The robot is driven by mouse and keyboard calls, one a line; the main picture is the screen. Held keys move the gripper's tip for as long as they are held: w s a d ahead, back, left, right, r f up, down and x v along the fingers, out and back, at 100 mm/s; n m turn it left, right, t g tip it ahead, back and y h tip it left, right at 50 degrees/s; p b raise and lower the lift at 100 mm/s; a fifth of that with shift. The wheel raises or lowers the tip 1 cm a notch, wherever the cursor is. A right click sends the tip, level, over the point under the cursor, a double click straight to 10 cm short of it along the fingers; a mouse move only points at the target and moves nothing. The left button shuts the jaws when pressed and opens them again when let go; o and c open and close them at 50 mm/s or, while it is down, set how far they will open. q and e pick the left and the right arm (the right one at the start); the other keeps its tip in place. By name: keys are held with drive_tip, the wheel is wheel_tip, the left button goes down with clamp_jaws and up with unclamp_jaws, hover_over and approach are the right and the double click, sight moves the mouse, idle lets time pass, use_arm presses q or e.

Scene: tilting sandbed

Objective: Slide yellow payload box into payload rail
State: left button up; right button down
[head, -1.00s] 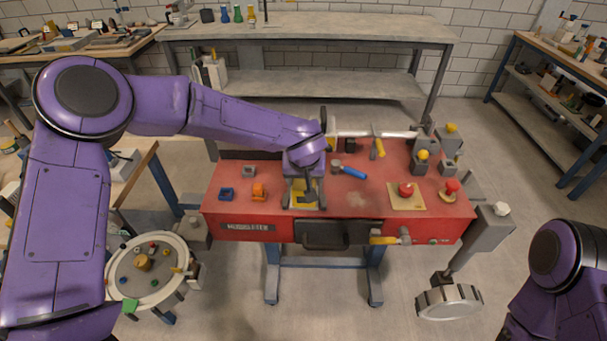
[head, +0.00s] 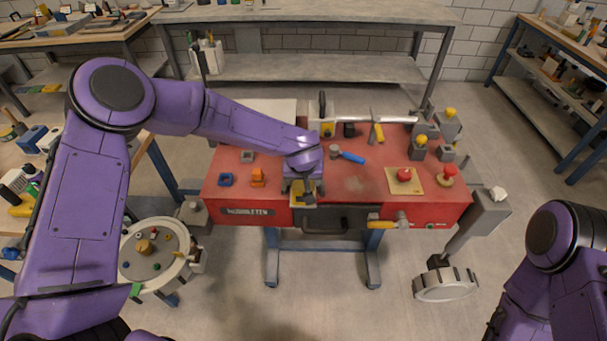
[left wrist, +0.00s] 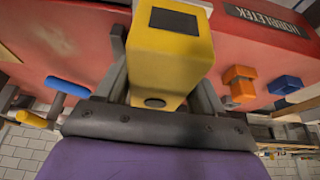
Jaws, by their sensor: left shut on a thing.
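The yellow payload box (left wrist: 165,65) is between the fingers of my left gripper (left wrist: 165,85) in the left wrist view. It has a dark rectangle on one face and a dark round spot near the gripper. In the head view my left gripper (head: 302,188) is shut on the yellow box (head: 303,199), over the front edge of the red bench (head: 375,185). The gripper hides part of the box. I cannot make out the payload rail for certain. My right gripper is out of view.
A blue-handled tool (head: 350,157) lies right of the gripper; orange (head: 258,177) and blue (head: 226,179) blocks lie left. A dark handle (head: 325,226) and a yellow lever (head: 381,224) stick out at the front. A red button (head: 404,174) stands right.

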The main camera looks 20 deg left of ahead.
use_arm(q)
drive_tip(key=shift+w+a+r+p, duration=0.1)
drive_tip(key=shift+w+a+p, duration=0.15)
drive_tip(key=shift+w+p, duration=0.55)
drive_tip(key=shift+w+a+p, duration=0.2)
drive_tip(key=shift+w+p, duration=0.45)
drive_tip(key=shift+p, duration=0.05)
drive_tip(key=shift+w, duration=0.1)
drive_tip(key=shift+w+a+p, duration=0.15)
drive_tip(key=shift+w+p, duration=0.3)
drive_tip(key=shift+w+a+p, duration=0.2)
drive_tip(key=shift+w+p, duration=0.2)
drive_tip(key=shift+w, duration=0.5)
drive_tip(key=shift+w+a, duration=0.1)
